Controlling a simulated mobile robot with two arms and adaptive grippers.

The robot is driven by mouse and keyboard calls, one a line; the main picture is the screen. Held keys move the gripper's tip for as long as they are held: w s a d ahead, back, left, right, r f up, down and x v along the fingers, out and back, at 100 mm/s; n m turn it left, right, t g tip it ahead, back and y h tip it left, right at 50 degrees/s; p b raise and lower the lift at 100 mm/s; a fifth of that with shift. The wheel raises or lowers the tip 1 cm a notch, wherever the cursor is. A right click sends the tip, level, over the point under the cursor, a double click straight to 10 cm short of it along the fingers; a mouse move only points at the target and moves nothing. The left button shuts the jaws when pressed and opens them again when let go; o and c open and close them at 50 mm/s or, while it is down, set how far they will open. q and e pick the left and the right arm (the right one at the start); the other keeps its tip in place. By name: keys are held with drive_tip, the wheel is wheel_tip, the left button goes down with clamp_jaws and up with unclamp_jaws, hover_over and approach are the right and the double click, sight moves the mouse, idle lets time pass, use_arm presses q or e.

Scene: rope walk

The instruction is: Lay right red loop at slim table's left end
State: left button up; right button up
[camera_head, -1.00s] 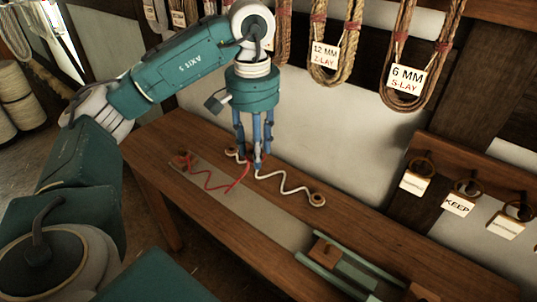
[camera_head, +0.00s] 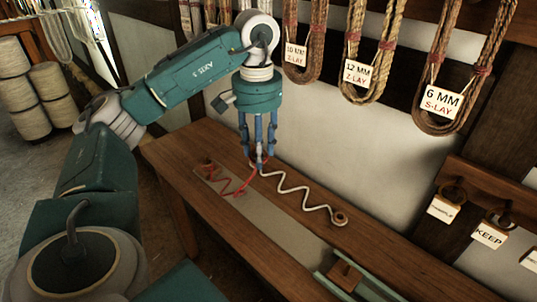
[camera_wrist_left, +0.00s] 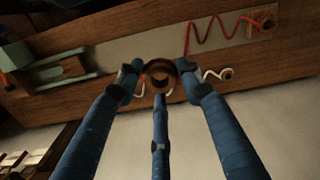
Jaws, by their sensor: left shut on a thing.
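A red zigzag rope (camera_head: 222,184) lies on a grey strip of the slim wooden table (camera_head: 300,190). Its left end, with a brown ring (camera_head: 208,162), lies at the table's left end; this end also shows in the wrist view (camera_wrist_left: 265,20). My left gripper (camera_head: 258,164) is shut on the right red loop, just above the table. The fingers largely hide that loop; a round brown ring (camera_wrist_left: 160,75) shows between them in the wrist view. My right gripper is out of view.
A white zigzag rope (camera_head: 295,190) lies beside the red one, its right ring (camera_head: 339,218) on bare wood. A green slotted fixture (camera_head: 350,278) stands farther right. Tagged rope coils (camera_head: 375,60) hang on the wall behind.

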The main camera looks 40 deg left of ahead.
use_arm(q)
drive_tip(key=a+p, duration=0.6)
drive_tip(key=a, duration=1.2)
drive_tip(key=shift+a, duration=0.15)
drive_tip(key=shift+r, duration=0.1)
